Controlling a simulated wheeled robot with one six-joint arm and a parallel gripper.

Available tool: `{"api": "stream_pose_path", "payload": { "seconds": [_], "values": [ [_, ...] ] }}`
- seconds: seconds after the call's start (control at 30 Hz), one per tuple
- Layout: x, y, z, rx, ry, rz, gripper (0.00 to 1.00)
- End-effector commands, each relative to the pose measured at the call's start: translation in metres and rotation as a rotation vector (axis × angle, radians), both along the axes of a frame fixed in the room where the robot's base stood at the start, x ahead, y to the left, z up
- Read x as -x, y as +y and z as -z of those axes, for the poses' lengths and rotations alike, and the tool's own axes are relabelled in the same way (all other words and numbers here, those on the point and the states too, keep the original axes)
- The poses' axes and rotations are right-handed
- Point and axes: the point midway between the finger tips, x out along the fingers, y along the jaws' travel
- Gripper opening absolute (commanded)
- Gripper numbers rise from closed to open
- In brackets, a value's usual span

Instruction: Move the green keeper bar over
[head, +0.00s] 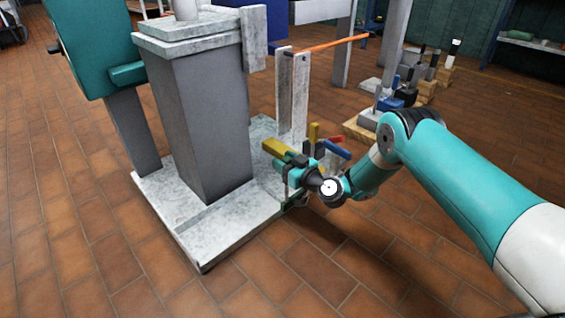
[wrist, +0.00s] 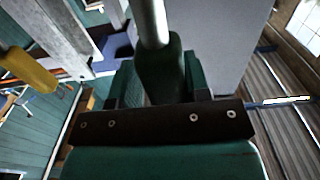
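In the wrist view a dark green grip (wrist: 160,72) on a round silver rod stands between the teal fingers of my gripper (wrist: 160,88). I take it for part of the green keeper bar. The fingers sit close on both sides with no clear gap, so my gripper looks shut on it. In the head view my gripper (head: 297,167) is low at the right edge of the grey machine base (head: 222,234). A little dark green (head: 294,203) shows just below it; my gripper and wrist hide most of the bar there.
A yellow handle (head: 281,147) lies beside my gripper and also shows in the wrist view (wrist: 28,70). Red (head: 336,140) and blue (head: 334,149) handles are close behind. A grey column (head: 205,125) and upright posts (head: 292,95) stand nearby. The tiled floor in front is clear.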

Motion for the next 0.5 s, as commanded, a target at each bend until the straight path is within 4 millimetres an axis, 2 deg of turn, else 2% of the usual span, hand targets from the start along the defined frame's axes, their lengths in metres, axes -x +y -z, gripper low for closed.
{"api": "stream_pose_path", "payload": {
  "seconds": [0.07,0.33,0.5],
  "values": [
    [0.000,-0.002,0.001,0.001,0.000,0.003,0.53],
    [0.002,0.003,0.000,0.000,0.001,-0.007,0.53],
    [0.014,-0.007,-0.002,0.000,0.008,-0.006,0.53]
  ]
}}
